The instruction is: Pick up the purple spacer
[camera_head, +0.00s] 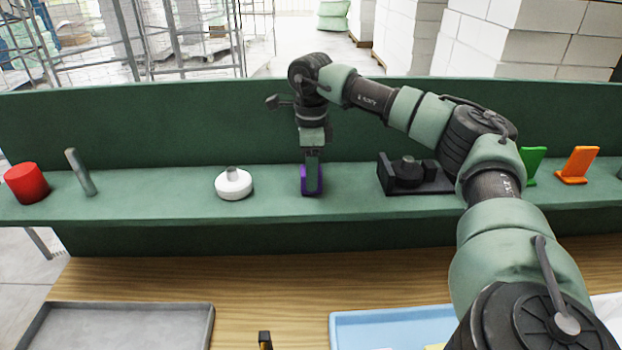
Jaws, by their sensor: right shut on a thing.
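The purple spacer (304,184) is on the green shelf (270,208), near the middle of the picture. My right gripper (312,180) comes down on it from above and is shut on it. The gripper's fingers hide the middle of the spacer, so its purple shows mostly at the edges. I cannot tell whether the spacer touches the shelf or is slightly lifted. A small dark and yellow tip (265,340) at the bottom edge may be part of my left gripper, but too little of it shows to tell its state.
On the shelf stand a red cylinder (26,184), a grey rod (80,172), a white round part (233,184), a black fixture (412,176), a green stand (533,162) and an orange stand (577,166). Below are a grey tray (205,325) and a blue tray (390,318) on a wooden table (270,285).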

